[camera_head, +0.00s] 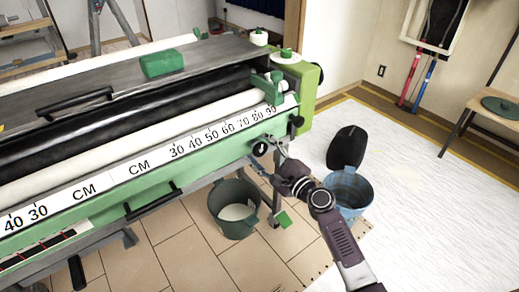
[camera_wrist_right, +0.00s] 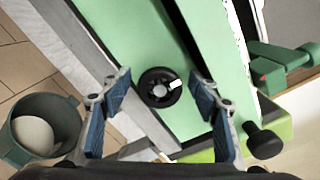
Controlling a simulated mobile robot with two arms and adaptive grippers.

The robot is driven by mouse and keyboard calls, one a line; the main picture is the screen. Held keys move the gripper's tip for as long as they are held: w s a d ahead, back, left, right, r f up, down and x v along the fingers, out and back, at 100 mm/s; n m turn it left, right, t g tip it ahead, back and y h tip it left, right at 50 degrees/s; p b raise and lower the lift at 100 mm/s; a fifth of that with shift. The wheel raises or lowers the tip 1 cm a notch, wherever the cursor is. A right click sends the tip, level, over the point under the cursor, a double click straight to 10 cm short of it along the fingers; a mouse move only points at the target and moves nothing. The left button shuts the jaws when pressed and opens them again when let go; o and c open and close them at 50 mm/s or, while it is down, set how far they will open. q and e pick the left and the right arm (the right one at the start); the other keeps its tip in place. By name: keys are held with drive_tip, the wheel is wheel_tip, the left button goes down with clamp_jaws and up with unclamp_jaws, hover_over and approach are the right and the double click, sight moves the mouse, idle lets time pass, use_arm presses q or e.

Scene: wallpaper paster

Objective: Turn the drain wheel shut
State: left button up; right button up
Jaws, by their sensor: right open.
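The drain wheel is a small black round wheel with a pale hub (camera_wrist_right: 159,87) on the green front panel of the wallpaper paster. It also shows in the head view (camera_head: 260,149) near the machine's right end, below the number scale. My right gripper (camera_head: 277,143) is at the wheel in the head view. In the right wrist view its two blue-padded fingers (camera_wrist_right: 160,112) are spread apart, one on each side of the wheel, with visible gaps between them and it. I cannot tell whether the fingertips reach the wheel's depth. My left gripper is not in view.
A green bucket (camera_head: 222,216) with something pale inside stands under the machine's right end. A blue bucket (camera_head: 357,187) and a black object (camera_head: 347,147) are to the right. A black knob (camera_wrist_right: 264,141) sits right of the wheel. White sheeting covers the floor at right.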

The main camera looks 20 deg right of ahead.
drive_tip(key=v, duration=1.2)
drive_tip(key=shift+w, duration=0.1)
